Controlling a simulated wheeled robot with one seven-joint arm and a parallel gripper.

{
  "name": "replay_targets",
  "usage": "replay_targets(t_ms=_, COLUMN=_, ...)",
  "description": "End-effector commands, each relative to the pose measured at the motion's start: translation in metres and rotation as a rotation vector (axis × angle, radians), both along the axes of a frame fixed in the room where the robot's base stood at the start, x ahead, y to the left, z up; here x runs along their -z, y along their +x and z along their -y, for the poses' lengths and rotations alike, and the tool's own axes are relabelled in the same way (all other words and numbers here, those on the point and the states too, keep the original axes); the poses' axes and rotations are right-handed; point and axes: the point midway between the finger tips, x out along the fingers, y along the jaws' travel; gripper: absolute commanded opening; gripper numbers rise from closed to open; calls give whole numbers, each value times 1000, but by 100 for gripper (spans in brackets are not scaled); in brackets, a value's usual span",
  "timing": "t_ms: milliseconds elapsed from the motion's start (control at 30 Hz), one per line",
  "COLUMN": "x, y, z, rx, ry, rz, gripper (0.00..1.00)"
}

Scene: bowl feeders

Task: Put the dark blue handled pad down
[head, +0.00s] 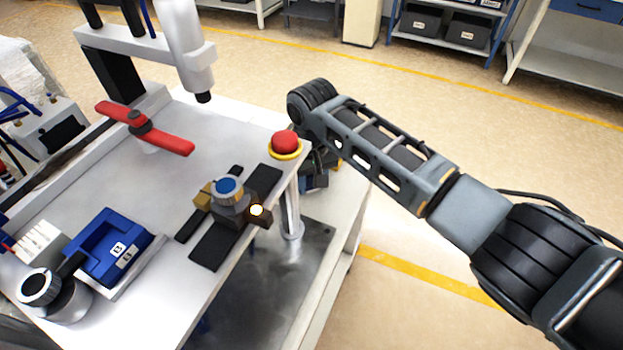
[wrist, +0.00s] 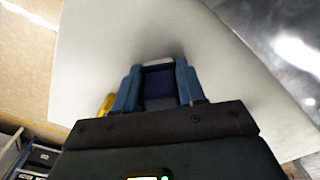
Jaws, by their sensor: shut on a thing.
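My gripper (wrist: 157,88) is shut on the dark blue handled pad (wrist: 158,80), which shows between its two blue fingers in the wrist view. In the head view my gripper (head: 318,165) is beyond the right edge of the upper table and lower than its top, partly hidden by the red button and my own arm. A bit of blue shows there, but I cannot tell if it is pad or finger. A pale surface (wrist: 215,55) lies beneath the pad in the wrist view; I cannot tell whether they touch.
The upper table (head: 165,185) carries a red button (head: 285,142) with a yellow ring, a blue-topped fixture (head: 229,190), a blue tray (head: 110,245) and a red lever (head: 145,129). A metal plate (head: 285,275) lies on the lower surface, beside a post (head: 292,210).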

Motion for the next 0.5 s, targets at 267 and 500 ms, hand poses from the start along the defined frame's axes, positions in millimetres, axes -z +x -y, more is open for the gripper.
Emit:
replay_targets(t_ms=267, x=15, y=-4, z=2, rx=-1, ry=-5, rz=-6, gripper=53)
replay_targets(t_ms=500, x=3, y=-3, z=3, rx=0, ry=-7, rz=-3, gripper=65)
